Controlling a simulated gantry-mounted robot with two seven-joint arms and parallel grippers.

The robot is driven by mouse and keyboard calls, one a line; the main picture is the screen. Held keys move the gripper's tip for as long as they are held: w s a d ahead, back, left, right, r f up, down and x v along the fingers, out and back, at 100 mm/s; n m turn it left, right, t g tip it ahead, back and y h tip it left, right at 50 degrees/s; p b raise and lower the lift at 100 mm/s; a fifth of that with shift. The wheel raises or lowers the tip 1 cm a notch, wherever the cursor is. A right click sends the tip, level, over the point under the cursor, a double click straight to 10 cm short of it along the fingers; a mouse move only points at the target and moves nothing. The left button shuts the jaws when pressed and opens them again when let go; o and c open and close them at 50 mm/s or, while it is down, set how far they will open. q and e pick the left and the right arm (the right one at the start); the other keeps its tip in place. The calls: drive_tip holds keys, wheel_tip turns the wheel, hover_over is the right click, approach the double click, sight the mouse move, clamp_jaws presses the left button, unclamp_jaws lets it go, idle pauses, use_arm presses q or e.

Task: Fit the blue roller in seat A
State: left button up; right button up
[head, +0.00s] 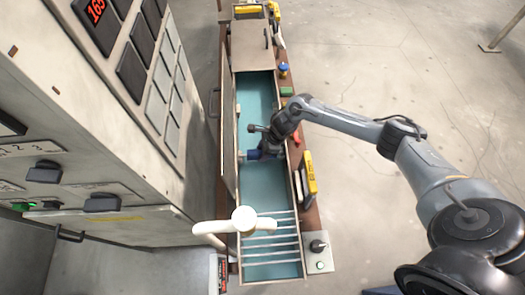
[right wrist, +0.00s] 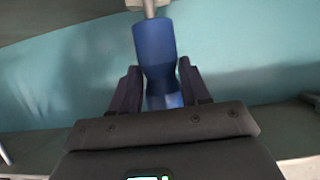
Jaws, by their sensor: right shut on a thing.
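The blue roller (head: 252,154) is inside the teal-lined trough, close to its left wall. My right gripper (head: 267,148) reaches into the trough from the right and is shut on it. In the right wrist view, the blue roller (right wrist: 153,48) sits between the two dark fingers of my right gripper (right wrist: 158,78) and points away from the palm. A thin pale shaft (right wrist: 150,8) at its far end meets a beige piece at the top edge; whether it is seated there I cannot tell. No letter A is readable. My left gripper is not in view.
The long trough (head: 259,192) has pale cross bars (head: 270,240) at its near end. A tall cabinet (head: 95,110) stands left. A yellow-and-black item (head: 310,172) and a green block (head: 287,91) lie along the right rim. A switch box (head: 319,250) sits near right.

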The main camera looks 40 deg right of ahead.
drive_tip(key=o, duration=1.3)
drive_tip(key=shift+f, duration=0.1)
drive_tip(key=b+v, duration=0.1)
drive_tip(key=v, duration=0.8)
drive_tip(key=shift+v, duration=0.95)
